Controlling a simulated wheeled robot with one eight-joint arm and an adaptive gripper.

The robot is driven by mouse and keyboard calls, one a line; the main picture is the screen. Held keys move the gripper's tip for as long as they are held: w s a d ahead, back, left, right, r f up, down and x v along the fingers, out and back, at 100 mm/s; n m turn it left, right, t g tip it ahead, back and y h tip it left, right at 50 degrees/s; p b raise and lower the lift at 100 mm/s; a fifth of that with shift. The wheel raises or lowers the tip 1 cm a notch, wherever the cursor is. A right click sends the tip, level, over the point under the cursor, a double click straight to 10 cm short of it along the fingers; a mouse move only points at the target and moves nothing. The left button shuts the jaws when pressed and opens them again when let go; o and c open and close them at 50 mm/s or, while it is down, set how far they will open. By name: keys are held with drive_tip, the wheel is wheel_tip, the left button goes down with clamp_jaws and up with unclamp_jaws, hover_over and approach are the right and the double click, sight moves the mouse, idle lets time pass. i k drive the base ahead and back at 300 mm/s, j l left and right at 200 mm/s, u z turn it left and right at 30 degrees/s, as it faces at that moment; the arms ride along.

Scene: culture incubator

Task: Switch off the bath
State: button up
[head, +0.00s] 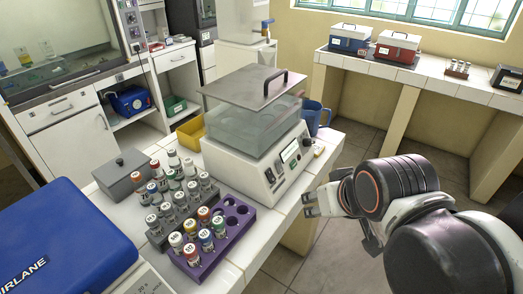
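The bath (238,164) is a white box with a clear tank on top and a flat grey lid (235,90) with a dark handle. It stands on the white tiled bench. Its front panel faces right and carries a small display (290,151) and several small controls; any switch marking is too small to read. My gripper (308,204) is to the right of the bath's front panel, near the bench edge, apart from the panel and apparently empty. Its fingers are small and partly overlap in this view, so their opening is unclear.
A purple rack (236,240) and a grey rack (158,241) of capped vials stand before the bath. A grey lidded box (122,172), yellow tray (190,132) and blue mug (314,116) are nearby. A blue case (60,240) is at lower left. Floor right of the bench is clear.

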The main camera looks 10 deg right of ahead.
sight(271, 178)
drive_tip(key=k+l+z, duration=0.2)
drive_tip(key=z, duration=0.15)
drive_tip(key=k+l+z, duration=0.35)
drive_tip(key=i+j, duration=0.05)
drive_tip(key=j, duration=0.05)
